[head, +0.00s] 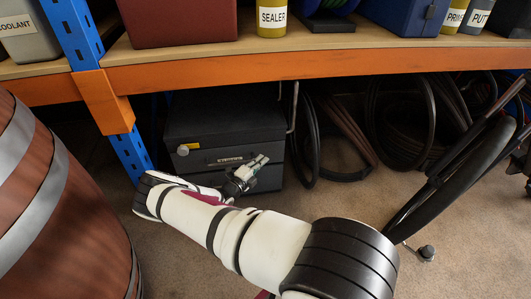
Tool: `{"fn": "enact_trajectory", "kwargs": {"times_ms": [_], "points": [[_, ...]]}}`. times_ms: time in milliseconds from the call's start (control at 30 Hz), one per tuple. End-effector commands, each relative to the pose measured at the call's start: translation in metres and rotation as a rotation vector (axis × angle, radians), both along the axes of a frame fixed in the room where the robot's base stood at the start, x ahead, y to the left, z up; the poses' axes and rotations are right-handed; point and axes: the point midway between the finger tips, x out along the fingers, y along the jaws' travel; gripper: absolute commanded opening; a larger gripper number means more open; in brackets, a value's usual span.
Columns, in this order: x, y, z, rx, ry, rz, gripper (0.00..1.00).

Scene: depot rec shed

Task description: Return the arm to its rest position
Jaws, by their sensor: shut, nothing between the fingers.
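My arm (206,218) is white with black bands and reaches from the lower right toward the left. It bends at the far end. My gripper (262,161) shows small, beyond the arm's bend, in front of a black box (222,115) under the shelf. Its fingers look closed together and nothing shows between them. Whether it touches the box, I cannot tell. Part of the wrist is hidden behind the arm.
A blue post (77,38) and orange beam (330,66) carry a shelf with several containers. A wooden barrel (62,215) stands close on the left. Black hoses (405,105) hang under the shelf. A wheel (480,160) stands at right. Carpet is free between.

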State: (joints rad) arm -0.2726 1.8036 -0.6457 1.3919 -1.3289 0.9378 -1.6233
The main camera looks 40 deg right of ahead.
Motion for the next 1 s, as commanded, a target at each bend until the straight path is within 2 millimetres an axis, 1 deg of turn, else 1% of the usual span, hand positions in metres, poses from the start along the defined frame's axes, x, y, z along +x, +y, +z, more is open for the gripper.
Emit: {"fn": "enact_trajectory", "kwargs": {"times_ms": [33,100,200,300,467,667,733,767,867,967,1000], "points": [[-0.003,0.012,0.002,-0.001,0.003,0.001,0.0],[-0.006,0.025,0.002,0.0,0.002,0.0,0.0],[-0.009,0.041,0.001,-0.002,0.003,0.0,0.0],[-0.011,0.053,0.0,0.0,0.002,-0.002,0.0],[-0.013,0.062,0.0,-0.002,0.003,-0.002,0.0],[-0.014,0.063,0.0,-0.001,0.002,-0.004,0.0],[-0.013,0.063,0.003,0.002,-0.012,-0.011,0.0],[-0.013,0.064,0.006,0.007,-0.024,-0.018,0.0],[-0.011,0.067,0.025,0.032,-0.107,-0.066,0.0],[-0.011,0.071,0.057,0.074,-0.245,-0.15,0.0],[-0.012,0.073,0.071,0.091,-0.308,-0.19,0.0]]}}
